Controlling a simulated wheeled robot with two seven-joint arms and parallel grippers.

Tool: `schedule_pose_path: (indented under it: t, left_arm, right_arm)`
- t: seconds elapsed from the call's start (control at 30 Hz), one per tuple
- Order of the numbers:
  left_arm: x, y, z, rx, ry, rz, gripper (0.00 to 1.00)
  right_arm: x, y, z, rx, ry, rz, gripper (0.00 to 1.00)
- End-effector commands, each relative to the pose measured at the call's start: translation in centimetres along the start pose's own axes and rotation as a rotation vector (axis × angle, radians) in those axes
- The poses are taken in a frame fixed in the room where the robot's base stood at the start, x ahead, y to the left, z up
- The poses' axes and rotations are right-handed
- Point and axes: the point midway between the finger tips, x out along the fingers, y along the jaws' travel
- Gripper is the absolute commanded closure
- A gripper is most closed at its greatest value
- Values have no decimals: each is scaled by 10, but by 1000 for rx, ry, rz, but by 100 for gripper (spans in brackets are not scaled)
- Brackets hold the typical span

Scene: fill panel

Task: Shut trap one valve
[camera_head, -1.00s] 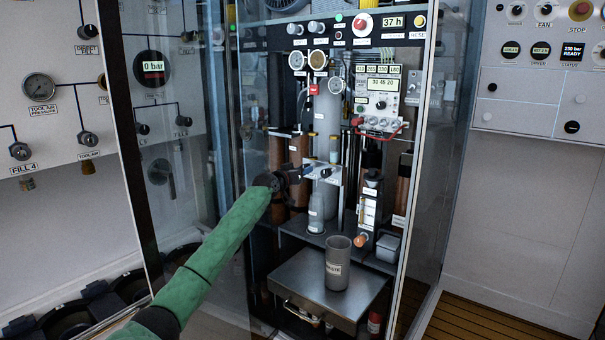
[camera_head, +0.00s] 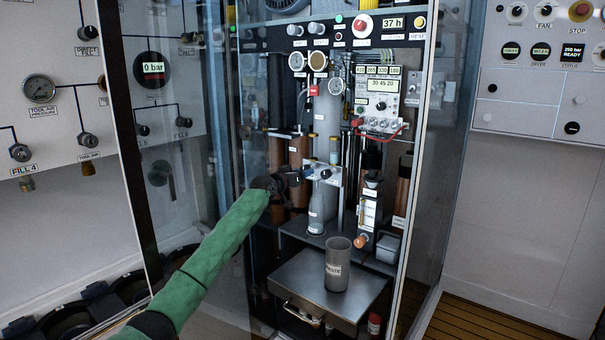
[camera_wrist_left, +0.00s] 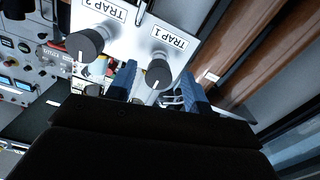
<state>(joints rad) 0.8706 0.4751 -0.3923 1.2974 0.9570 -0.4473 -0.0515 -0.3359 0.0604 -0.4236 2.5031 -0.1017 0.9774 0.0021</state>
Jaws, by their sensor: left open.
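The trap 1 valve is a dark round knob (camera_wrist_left: 158,75) with a white mark, on a pale plate (camera_wrist_left: 140,38) labelled TRAP 1 and TRAP 2 in the left wrist view. The TRAP 2 knob (camera_wrist_left: 85,42) sits to its left there. My left gripper (camera_wrist_left: 158,85) is open, its blue-padded fingers on either side of the trap 1 knob. Contact with the knob cannot be made out. In the head view my left gripper (camera_head: 296,177) reaches the valve plate (camera_head: 327,175) inside the cabinet. My right gripper is not in view.
A grey cup labelled WASTE (camera_head: 337,268) stands on a metal shelf (camera_head: 300,287) below. Glass panels (camera_head: 175,130) flank the cabinet on the left. Brown cylinders (camera_head: 298,160) stand behind my gripper.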

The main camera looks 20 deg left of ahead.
Motion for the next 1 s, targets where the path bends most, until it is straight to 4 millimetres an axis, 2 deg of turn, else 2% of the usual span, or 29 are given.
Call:
schedule_pose_path:
  t: [0.3, 0.5, 1.0]
  left_arm:
    - [-45, 0, 0, 2, -1, 0, 48]
    - [-63, 0, 0, 1, -1, 0, 48]
    - [-67, 0, 1, 1, -1, 0, 48]
  right_arm:
    - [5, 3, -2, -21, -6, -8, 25]
    - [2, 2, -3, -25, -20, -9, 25]
    - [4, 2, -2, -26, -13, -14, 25]
